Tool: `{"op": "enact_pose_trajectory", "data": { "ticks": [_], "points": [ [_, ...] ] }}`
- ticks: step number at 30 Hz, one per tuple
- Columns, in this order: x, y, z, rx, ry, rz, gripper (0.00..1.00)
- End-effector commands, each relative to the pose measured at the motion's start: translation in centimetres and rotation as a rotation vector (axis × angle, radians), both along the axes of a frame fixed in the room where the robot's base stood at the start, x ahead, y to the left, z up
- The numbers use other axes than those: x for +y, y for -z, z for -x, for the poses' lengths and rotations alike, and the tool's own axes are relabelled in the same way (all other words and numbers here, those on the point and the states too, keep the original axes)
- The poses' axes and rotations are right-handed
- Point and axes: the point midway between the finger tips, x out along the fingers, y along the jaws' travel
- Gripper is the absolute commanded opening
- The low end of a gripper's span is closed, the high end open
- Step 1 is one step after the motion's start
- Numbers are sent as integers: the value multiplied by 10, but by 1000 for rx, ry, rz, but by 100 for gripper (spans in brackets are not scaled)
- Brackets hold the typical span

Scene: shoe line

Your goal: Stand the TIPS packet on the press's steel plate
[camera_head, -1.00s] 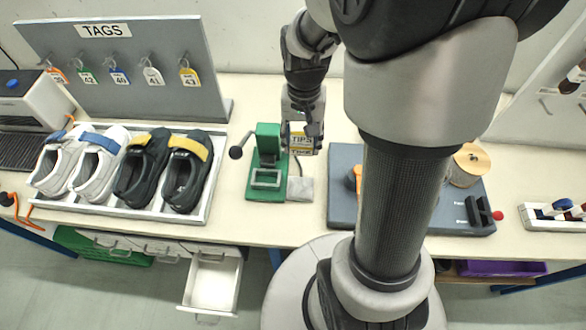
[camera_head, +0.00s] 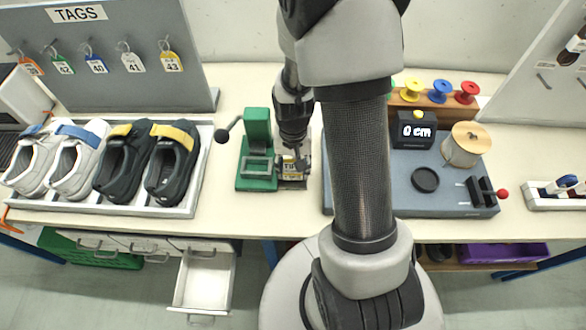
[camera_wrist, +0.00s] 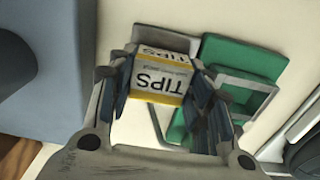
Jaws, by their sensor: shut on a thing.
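The TIPS packet (camera_head: 290,166) is a small white and yellow box with black lettering. My gripper (camera_head: 292,160) is shut on it from two sides. The wrist view shows the packet (camera_wrist: 160,78) between the two fingers (camera_wrist: 162,84), its lettering upside down there. The green press (camera_head: 257,150) stands just left of the packet. Its grey steel plate (camera_head: 298,185) lies right of the green frame, and the packet is at or just above it. The wrist view shows part of the plate (camera_wrist: 165,37) past the packet. I cannot tell whether they touch.
A tray of shoes (camera_head: 196,195) lies left of the press, before the TAGS board (camera_head: 100,60). A blue-grey station (camera_head: 400,195) with a display and a spool is on the right. A drawer (camera_head: 203,280) hangs open below the front edge. My arm hides part of the bench.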

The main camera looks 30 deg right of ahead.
Motion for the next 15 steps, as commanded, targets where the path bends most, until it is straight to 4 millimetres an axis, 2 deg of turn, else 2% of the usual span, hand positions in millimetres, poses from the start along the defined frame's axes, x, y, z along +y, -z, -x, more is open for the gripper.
{"op": "enact_pose_trajectory", "data": {
  "ticks": [2,13,14,15],
  "points": [
    [0,10,0,1,0,-1,20],
    [0,13,0,-1,0,1,20],
    [0,12,0,-1,0,1,48],
    [0,12,0,-1,0,1,50]
  ]
}}
